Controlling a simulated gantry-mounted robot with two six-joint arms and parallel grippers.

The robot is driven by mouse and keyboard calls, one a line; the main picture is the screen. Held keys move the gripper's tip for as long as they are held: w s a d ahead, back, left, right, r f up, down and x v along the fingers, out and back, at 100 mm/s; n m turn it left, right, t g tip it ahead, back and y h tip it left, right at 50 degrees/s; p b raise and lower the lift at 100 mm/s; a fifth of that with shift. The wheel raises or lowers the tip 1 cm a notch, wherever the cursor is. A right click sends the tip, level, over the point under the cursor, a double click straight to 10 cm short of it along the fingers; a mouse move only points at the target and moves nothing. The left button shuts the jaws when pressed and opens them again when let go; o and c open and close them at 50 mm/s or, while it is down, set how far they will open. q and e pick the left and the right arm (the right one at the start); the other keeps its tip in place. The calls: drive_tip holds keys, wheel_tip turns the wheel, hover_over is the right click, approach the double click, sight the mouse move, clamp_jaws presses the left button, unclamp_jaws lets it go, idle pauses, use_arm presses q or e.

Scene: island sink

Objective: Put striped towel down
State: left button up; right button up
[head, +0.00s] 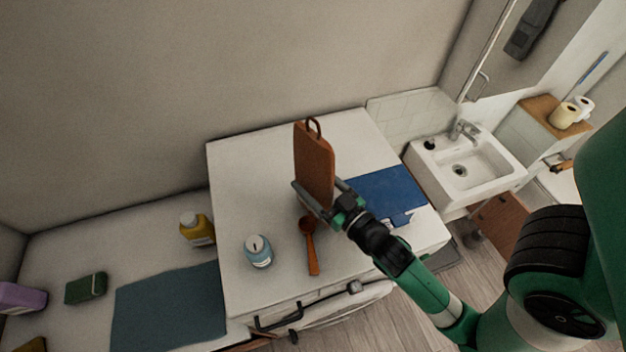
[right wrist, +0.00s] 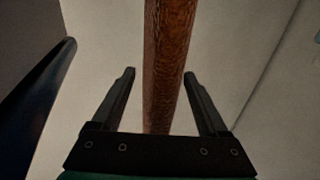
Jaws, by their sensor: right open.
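I see no towel with clear stripes in either view. A plain blue cloth or mat (head: 385,188) lies on the white counter to the right of my right gripper, and a grey-blue mat (head: 170,308) lies on the lower surface at left. My right gripper (head: 318,186) is open, its fingers either side of an upright brown wooden board (head: 314,160) with a loop handle. In the right wrist view the board (right wrist: 168,60) stands between the open fingers (right wrist: 159,73), with gaps on both sides. My left gripper is not in view.
A wooden spoon (head: 310,247) and a pale blue jar (head: 258,252) are near the counter's front. A yellow bottle (head: 196,230), green sponge (head: 86,289) and purple item (head: 20,298) sit at left. A sink (head: 466,168) is at right. The counter's back left is clear.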

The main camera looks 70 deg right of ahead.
clamp_jaws()
idle(0.4)
